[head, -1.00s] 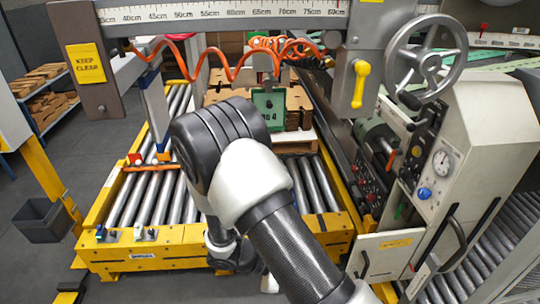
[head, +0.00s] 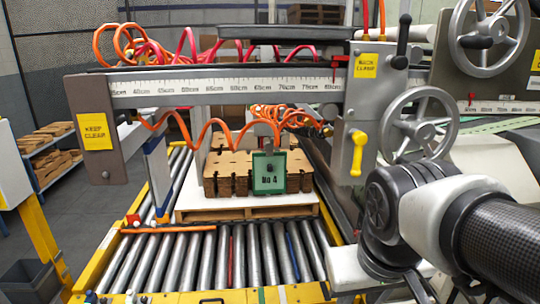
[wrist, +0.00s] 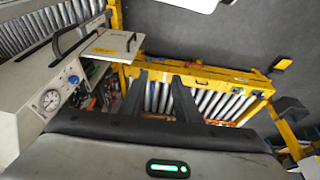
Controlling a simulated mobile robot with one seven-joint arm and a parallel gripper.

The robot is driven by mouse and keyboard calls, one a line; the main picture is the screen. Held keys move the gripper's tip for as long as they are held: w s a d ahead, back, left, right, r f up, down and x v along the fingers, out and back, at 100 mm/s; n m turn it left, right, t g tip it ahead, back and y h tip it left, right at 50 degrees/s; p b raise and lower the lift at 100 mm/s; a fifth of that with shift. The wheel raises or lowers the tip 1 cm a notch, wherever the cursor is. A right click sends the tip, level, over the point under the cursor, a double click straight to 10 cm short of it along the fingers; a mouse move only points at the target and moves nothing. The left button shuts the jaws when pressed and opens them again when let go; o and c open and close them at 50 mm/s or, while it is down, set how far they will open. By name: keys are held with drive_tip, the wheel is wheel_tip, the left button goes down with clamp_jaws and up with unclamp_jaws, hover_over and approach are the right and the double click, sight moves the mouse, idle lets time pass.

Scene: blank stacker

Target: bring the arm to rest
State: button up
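My gripper (wrist: 159,77) shows in the wrist view as two dark fingers standing apart, with nothing between them. Beyond the fingers are the yellow frame and rollers of the conveyor (wrist: 222,103), and they look clear of it. In the head view my arm is bent at the lower right, in front of the machine's side. The gripper itself is out of sight in that view.
A roller conveyor (head: 190,262) carries a pallet (head: 240,213) of stacked brown blanks (head: 228,175) behind a green plate (head: 269,173). A scaled beam (head: 225,87) crosses above. A handwheel (head: 420,124) and yellow-handled lever (head: 358,153) are close to my arm.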

wheel_tip(320, 180, up, 20)
drive_tip(key=s+m+t+p, duration=0.1)
drive_tip(key=p, duration=1.7)
drive_tip(key=shift+r+t, duration=0.25)
drive_tip(key=shift+t, duration=0.05)
drive_tip(key=shift+s, duration=0.1)
